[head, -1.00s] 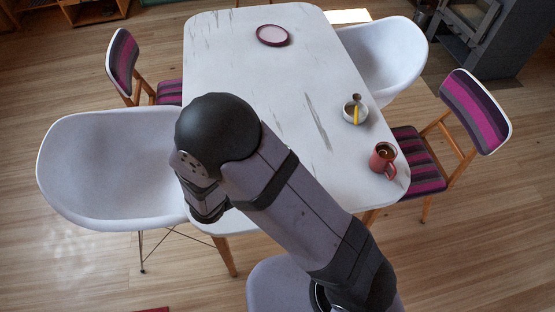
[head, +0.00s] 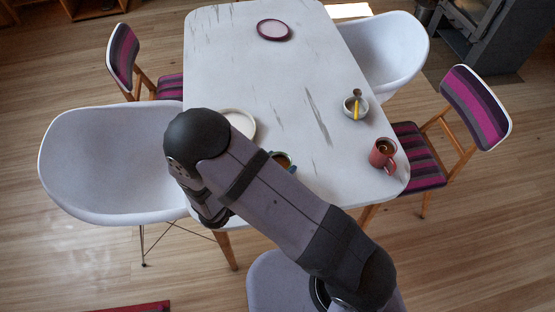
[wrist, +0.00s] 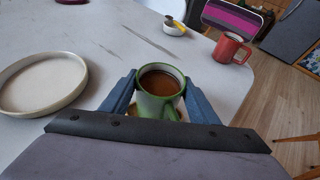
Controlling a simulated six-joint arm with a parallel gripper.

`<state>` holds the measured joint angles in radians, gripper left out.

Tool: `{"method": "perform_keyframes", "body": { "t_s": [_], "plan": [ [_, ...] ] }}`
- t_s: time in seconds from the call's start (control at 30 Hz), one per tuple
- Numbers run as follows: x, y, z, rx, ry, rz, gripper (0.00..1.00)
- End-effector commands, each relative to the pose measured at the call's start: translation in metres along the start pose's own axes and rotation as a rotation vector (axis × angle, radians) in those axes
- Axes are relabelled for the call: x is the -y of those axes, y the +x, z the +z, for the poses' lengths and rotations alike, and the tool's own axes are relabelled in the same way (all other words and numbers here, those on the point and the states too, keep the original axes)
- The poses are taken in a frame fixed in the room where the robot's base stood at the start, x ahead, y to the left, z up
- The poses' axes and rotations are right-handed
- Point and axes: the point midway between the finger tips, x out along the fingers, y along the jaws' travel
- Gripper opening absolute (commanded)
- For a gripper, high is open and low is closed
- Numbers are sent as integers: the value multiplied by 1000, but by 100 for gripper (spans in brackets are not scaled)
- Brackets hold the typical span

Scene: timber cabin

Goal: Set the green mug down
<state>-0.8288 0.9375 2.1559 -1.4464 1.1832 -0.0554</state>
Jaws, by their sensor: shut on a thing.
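The green mug (wrist: 158,103), with brown liquid in it, stands upright between the blue fingers of my gripper (wrist: 159,82) in the wrist view. The fingers are shut on it from both sides. I cannot tell whether the mug's base touches the white table (head: 270,85).
A white plate (wrist: 15,95) lies left of the mug. A red mug (head: 383,155) and a bowl (head: 348,107) holding a yellow thing stand at the table's right. A maroon-rimmed plate (head: 273,30) lies at the far end. Chairs surround the table. The table's middle is clear.

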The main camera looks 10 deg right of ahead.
Motion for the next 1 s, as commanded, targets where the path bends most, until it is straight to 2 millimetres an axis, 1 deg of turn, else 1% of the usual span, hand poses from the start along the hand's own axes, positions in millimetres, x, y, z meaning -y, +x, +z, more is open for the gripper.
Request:
{"method": "perform_keyframes", "body": {
  "t_s": [0.1,0.23,0.73,0.77,0.8,0.83,1.0],
  "plan": [
    [0,4,-8,2,-2,-1,19],
    [0,6,-14,2,0,-1,19],
    [0,8,-19,2,1,0,19],
    [0,8,-18,0,0,0,62],
    [0,8,-18,0,0,0,71],
    [0,8,-18,0,0,0,73],
    [0,8,-18,0,0,0,73]
  ]
}}
